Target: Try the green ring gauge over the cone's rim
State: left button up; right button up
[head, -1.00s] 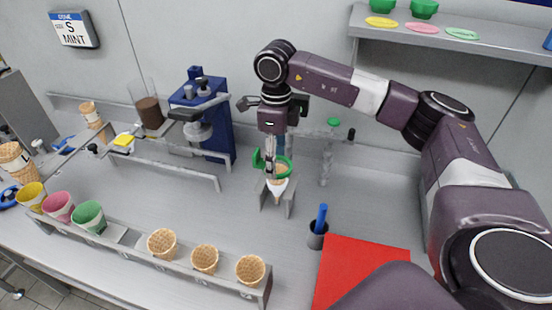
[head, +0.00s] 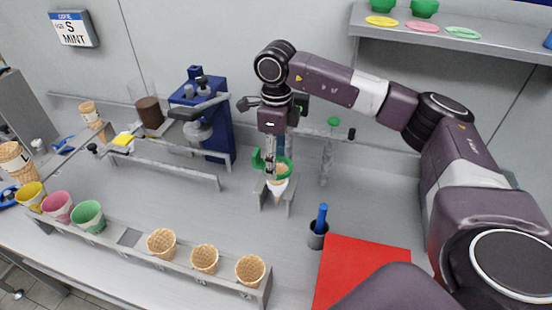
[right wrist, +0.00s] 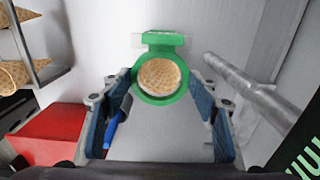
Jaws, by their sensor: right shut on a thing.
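The green ring gauge (head: 287,166) is in my right gripper (head: 266,172), which is shut on it above the counter. The cone (head: 278,172) stands upright in a white sleeve in a small grey stand. In the right wrist view the ring (right wrist: 160,98) encircles the waffle cone top (right wrist: 160,75), seen from above. The head view shows the ring at the height of the cone's rim. I cannot tell whether they touch. My left gripper is not in view.
A dark cup with a blue tool (head: 319,228) and a red mat (head: 362,270) lie right of the stand. A rack of waffle cones (head: 205,258) runs along the front. A blue press (head: 215,115) stands behind left. A stand with a green top (head: 333,122) is close behind right.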

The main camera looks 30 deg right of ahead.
jog(key=shift+f+b, duration=0.85)
jog(key=shift+f, duration=0.45)
dwell(0.4)
jog(key=o, duration=1.1)
jog(key=shift+r, duration=0.1)
notch_tip(320, 180, up, 12)
jog(key=shift+f, duration=0.1)
dwell(0.6)
